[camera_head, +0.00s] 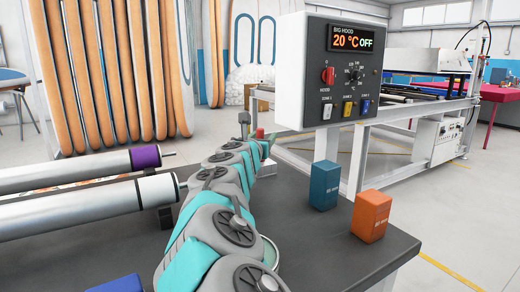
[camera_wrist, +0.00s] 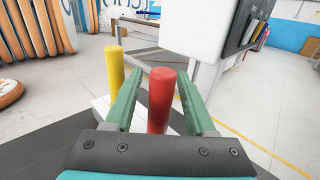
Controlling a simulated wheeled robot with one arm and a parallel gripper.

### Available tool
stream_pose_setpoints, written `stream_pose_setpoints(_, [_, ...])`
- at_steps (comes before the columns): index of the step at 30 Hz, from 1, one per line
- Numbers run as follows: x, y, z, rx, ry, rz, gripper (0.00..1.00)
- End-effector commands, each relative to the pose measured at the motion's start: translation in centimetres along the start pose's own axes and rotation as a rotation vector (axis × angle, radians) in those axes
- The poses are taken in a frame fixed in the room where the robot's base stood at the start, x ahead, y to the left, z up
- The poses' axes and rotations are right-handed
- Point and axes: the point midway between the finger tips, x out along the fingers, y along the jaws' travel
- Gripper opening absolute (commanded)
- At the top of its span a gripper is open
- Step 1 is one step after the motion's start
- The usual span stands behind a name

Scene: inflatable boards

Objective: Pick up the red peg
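The red peg (camera_wrist: 160,100) is an upright cylinder in the wrist view, seen between the two green fingers of my gripper (camera_wrist: 161,76). The fingers are spread, with a narrow gap visible on each side of the peg. The peg's lower end is hidden behind the gripper body. In the head view only a small red part of it (camera_head: 259,133) shows, at the far end of my arm. A yellow peg (camera_wrist: 114,70) stands just left of the left finger, on a white block (camera_wrist: 102,108).
A control box (camera_head: 330,72) hangs above the dark table (camera_head: 330,250), close to the right of my arm. A blue box (camera_head: 324,185) and an orange box (camera_head: 371,215) stand on the table's right. Rollers (camera_head: 70,212) lie left of my arm.

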Motion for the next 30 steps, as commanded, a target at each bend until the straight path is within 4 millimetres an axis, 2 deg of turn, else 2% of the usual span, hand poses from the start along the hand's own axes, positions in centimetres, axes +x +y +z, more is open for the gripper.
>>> stream_pose_setpoints(2, [-0.01, 0.01, 0.00, 0.000, 0.000, 0.000, 0.45])
stream_pose_setpoints(14, [-0.02, 0.01, 0.01, 0.000, 0.000, 0.000, 0.00])
stream_pose_setpoints(30, [-0.04, 0.00, 0.07, 0.000, 0.000, 0.000, 0.00])
